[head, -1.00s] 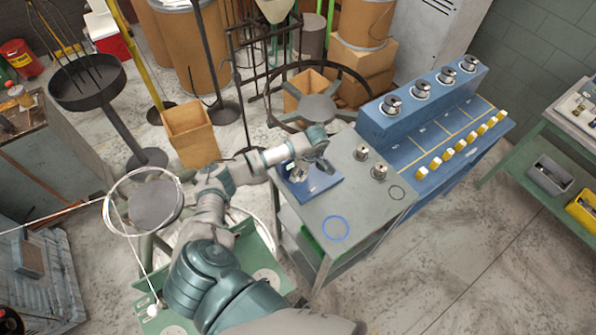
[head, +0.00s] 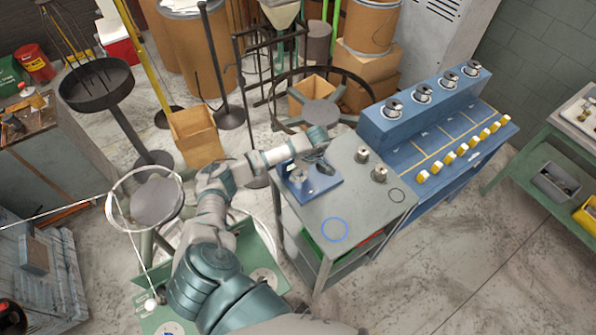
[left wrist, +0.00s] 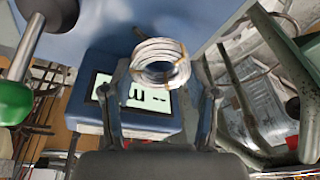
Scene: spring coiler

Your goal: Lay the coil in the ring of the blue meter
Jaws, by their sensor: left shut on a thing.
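The blue meter (head: 325,186) stands at the far left corner of the grey-topped cart. In the left wrist view its lit display (left wrist: 102,88) shows dark digits, partly covered by the coil. The coil (left wrist: 158,58) is a small bundle of pale wire. My left gripper (left wrist: 160,92) is shut on it, with a finger on each side. In the head view my left gripper (head: 318,158) is over the meter, and the coil is too small to make out. Whether the coil touches the meter I cannot tell. My right gripper is not in view.
A wire reel (head: 150,200) stands at left.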

